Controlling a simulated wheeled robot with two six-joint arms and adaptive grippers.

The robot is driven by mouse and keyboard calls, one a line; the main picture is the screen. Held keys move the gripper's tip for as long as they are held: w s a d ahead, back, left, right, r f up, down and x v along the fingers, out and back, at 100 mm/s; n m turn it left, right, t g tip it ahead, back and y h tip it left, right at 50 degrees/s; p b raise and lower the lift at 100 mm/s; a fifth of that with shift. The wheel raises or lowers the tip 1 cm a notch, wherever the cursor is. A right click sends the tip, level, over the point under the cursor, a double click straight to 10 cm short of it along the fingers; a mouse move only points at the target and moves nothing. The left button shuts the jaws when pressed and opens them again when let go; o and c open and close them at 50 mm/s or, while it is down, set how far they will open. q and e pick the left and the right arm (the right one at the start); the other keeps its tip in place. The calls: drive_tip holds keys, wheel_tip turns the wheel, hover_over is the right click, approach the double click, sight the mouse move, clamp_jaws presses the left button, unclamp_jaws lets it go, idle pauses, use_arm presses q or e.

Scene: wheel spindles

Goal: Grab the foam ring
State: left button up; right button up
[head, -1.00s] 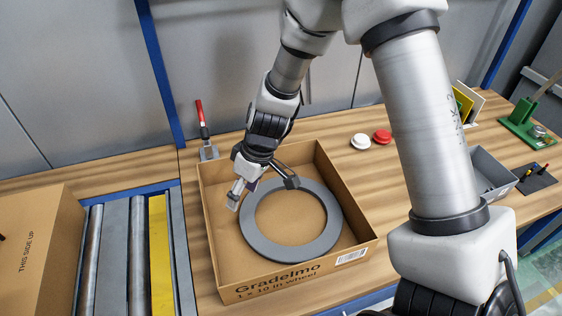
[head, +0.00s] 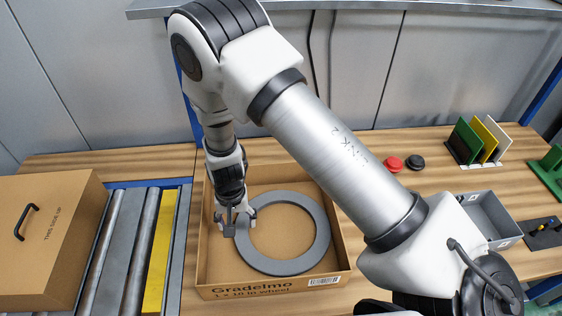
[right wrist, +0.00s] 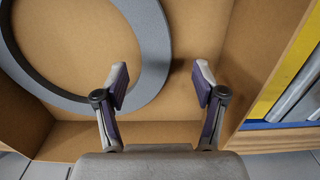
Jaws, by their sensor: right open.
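The foam ring (head: 281,268) is a flat dark grey ring. It lies in an open cardboard box (head: 330,283) and also fills the upper left of the right wrist view (right wrist: 153,45). My right gripper (head: 238,221) is open and empty at the ring's left side in the head view. In the right wrist view my right gripper (right wrist: 161,82) has one finger over the ring's band near its inner edge and the other outside the ring, over bare cardboard. I cannot tell the height of the fingertips above the ring. My left gripper is not in view.
A roller conveyor (head: 127,245) with a yellow strip and a closed carton (head: 45,235) stand left of the box. Red (head: 393,163) and black (head: 416,162) discs, a rack of coloured plates (head: 478,143) and a grey bin (head: 490,217) are at right. The box walls surround the ring.

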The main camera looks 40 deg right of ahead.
sight(241, 235)
drive_tip(key=f+p, duration=0.1)
drive_tip(key=f, duration=0.1)
drive_tip(key=s+f, duration=0.1)
drive_tip(key=f, duration=0.1)
drive_tip(key=shift+d+p, duration=0.15)
drive_tip(key=shift+p, duration=0.25)
drive_tip(key=shift+f, duration=0.45)
drive_tip(key=shift+w, duration=0.15)
drive_tip(key=c, duration=1.1)
